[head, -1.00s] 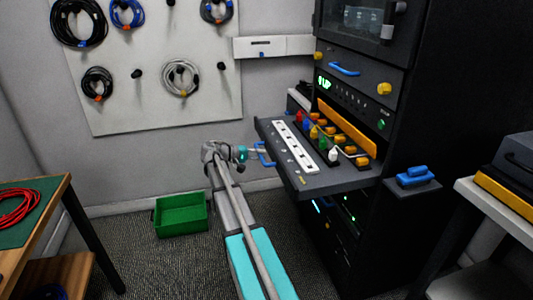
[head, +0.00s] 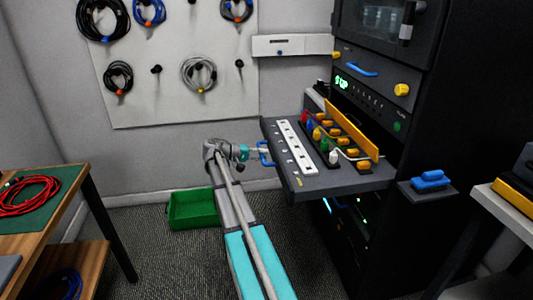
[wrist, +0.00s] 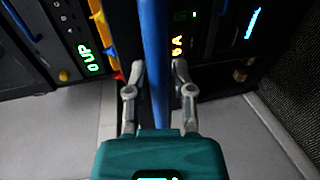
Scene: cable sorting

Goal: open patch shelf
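The patch shelf (head: 345,183) is a dark tray sticking out from the front of the black rack. It carries a white socket strip (head: 297,147) and several coloured plugs with orange connectors. Its blue handle (head: 264,153) is on the left-facing front edge. My gripper (head: 256,153) is at this handle. In the wrist view the blue handle (wrist: 154,60) runs between the two grey fingers (wrist: 159,75), which are closed around it. The finger contact itself is small and partly hard to see.
A green bin (head: 192,211) stands on the floor left of my arm. A wooden table (head: 60,217) with a red cable is at left. A small ledge with a blue object (head: 430,180) juts out at the rack's right. Cables hang on the wall board (head: 185,100).

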